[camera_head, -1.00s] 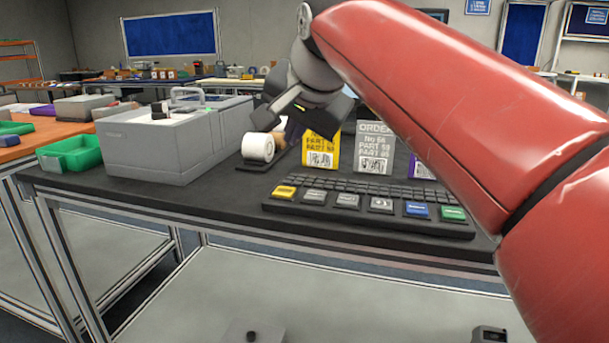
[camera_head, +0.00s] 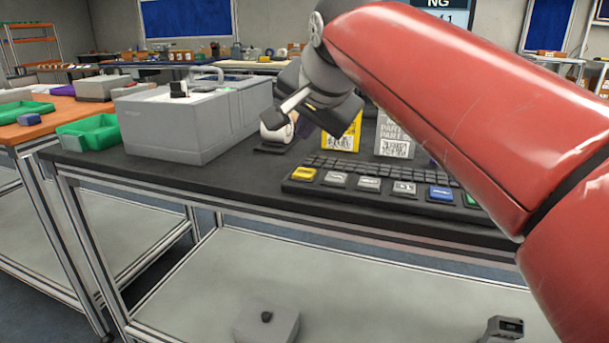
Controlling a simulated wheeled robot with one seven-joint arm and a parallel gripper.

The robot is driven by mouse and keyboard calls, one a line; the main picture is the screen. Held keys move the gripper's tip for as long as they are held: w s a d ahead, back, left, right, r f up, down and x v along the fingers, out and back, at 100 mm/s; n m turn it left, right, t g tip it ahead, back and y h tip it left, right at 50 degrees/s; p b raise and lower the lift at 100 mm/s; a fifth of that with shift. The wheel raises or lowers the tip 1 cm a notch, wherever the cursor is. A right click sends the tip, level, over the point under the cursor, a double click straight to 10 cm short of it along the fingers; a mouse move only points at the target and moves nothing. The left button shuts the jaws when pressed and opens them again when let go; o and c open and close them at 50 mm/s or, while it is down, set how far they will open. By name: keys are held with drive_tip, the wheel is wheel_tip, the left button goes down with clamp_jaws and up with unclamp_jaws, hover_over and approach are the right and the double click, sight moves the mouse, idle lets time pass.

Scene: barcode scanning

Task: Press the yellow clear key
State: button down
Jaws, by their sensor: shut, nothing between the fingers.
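The yellow key (camera_head: 303,173) is at the left end of the front row of large keys on the black keyboard (camera_head: 400,208), near the table's front edge. Grey keys, a blue key (camera_head: 440,193) and a partly hidden green key (camera_head: 471,199) continue the row to its right. My gripper (camera_head: 285,118) hangs at the end of the red arm, above and behind the yellow key, in front of the tape roll. It is shut and empty, and clear of the key. The fingertips look small against the roll behind them.
A grey box-shaped machine (camera_head: 190,130) stands left on the black table (camera_head: 255,182). A white tape roll (camera_head: 272,136), a yellow order card (camera_head: 345,138) and a grey order card (camera_head: 394,142) stand behind the keyboard. A green bin (camera_head: 90,132) is at far left.

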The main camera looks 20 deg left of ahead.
sight(306, 174)
drive_tip(key=shift+f+b, duration=1.45)
drive_tip(key=shift+f, duration=0.75)
drive_tip(key=shift+f+b, duration=0.3)
drive_tip(key=shift+f, duration=0.1)
drive_tip(key=shift+f+b, duration=0.35)
drive_tip(key=shift+f, duration=0.1)
idle(1.0)
drive_tip(key=shift+r+p, duration=0.85)
drive_tip(key=shift+r, duration=0.1)
wheel_tip(306, 174, up, 5)
drive_tip(key=p, duration=0.4)
drive_tip(key=shift+p, duration=0.35)
